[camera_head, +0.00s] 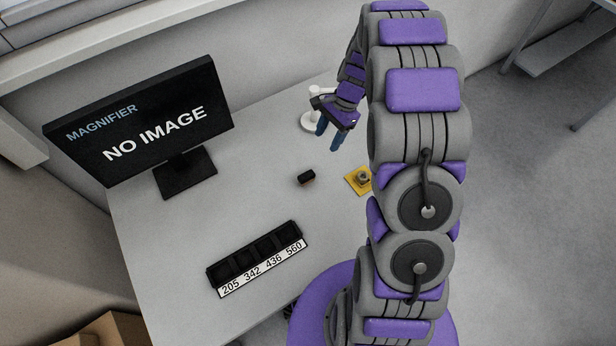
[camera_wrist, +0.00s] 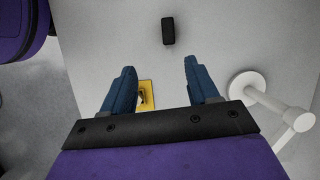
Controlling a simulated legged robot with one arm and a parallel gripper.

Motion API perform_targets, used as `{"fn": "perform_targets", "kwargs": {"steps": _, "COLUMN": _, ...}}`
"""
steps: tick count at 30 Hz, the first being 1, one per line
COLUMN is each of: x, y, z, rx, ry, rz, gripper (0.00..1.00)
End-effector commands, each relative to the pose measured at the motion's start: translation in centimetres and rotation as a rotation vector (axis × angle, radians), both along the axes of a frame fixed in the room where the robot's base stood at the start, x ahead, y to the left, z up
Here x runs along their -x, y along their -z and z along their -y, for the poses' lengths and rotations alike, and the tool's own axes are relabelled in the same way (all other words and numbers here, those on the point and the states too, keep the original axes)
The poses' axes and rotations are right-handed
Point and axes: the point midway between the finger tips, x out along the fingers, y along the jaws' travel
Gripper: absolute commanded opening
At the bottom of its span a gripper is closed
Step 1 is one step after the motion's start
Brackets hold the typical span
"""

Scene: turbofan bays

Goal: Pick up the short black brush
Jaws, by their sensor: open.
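The short black brush (camera_head: 306,177) lies on the grey table, between the monitor and my arm. It also shows in the wrist view (camera_wrist: 168,31) as a small dark block near the top, beyond my fingertips and roughly between their lines. My gripper (camera_head: 329,141) is above the far part of the table, up and to the right of the brush in the head view. In the wrist view its two blue fingers (camera_wrist: 160,66) stand apart with nothing held between them. The gripper is not touching the brush.
A yellow square with a small metal part (camera_head: 362,179) lies right of the brush. A white stand (camera_head: 311,121) is behind my gripper. A monitor (camera_head: 150,122) reads "NO IMAGE". A black tray (camera_head: 212,277) with numbered compartments sits nearer. The table around the brush is clear.

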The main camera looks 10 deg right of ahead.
Motion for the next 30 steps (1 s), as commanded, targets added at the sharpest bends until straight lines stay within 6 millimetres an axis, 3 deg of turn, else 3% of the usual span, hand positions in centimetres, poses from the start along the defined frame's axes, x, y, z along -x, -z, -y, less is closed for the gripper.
{"fn": "perform_targets", "kwargs": {"steps": 10, "x": -1.3, "y": 3.4, "z": 0.3, "rx": -0.017, "ry": 0.075, "rz": -0.021, "gripper": 0.6}}
{"fn": "perform_targets", "kwargs": {"steps": 24, "x": -0.2, "y": 11.7, "z": -3.0, "rx": -0.017, "ry": 0.074, "rz": -0.022, "gripper": 0.6}}
{"fn": "perform_targets", "kwargs": {"steps": 30, "x": 0.1, "y": 13.5, "z": -3.8, "rx": -0.017, "ry": 0.074, "rz": -0.021, "gripper": 0.6}}
